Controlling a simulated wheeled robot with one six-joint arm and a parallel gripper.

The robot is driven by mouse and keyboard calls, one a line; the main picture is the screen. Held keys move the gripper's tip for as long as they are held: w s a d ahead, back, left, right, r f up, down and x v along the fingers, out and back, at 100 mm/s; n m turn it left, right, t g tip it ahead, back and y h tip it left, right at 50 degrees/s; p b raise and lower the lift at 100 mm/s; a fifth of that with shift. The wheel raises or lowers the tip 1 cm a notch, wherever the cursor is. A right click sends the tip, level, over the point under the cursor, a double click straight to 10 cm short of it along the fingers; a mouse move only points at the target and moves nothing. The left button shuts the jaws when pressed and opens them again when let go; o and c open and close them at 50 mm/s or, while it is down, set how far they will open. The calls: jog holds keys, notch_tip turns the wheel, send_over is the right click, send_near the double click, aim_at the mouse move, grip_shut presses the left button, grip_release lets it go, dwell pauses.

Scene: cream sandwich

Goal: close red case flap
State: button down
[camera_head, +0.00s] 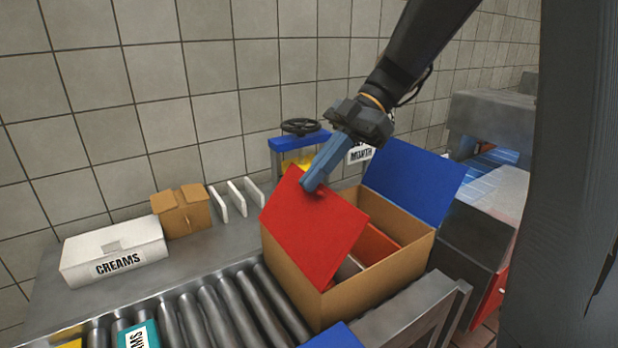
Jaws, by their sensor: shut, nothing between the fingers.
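An open brown cardboard case (375,297) sits at the right end of the roller conveyor. Its red flap (315,228) slants over the left part of the opening, tilted up at its far left corner. My gripper (312,186) is shut and empty, its tip at the upper part of the red flap. It appears to touch the flap, but I cannot tell for certain. A blue flap (415,184) stands up at the case's far right side. Inside the case, a red item (377,243) and a grey item (348,270) show partly; the red flap hides the rest.
A white box marked CREAMS (115,252), a small brown box (182,210) and several white upright plates (236,198) stand on the back ledge. A black handwheel (300,126) rises behind the case. A teal box (138,335) lies on the rollers (225,310). A tiled wall bounds the back.

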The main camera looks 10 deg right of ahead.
jog(key=w+d+f+b, duration=0.2)
jog(key=d+f+b, duration=0.2)
jog(key=d+f, duration=0.3)
jog(key=shift+w+f+b, duration=0.2)
jog(key=shift+w+b, duration=0.1)
jog(key=shift+w, duration=0.05)
dwell(0.6)
jog(key=shift+r+p, duration=0.65)
jog(key=shift+r, duration=0.25)
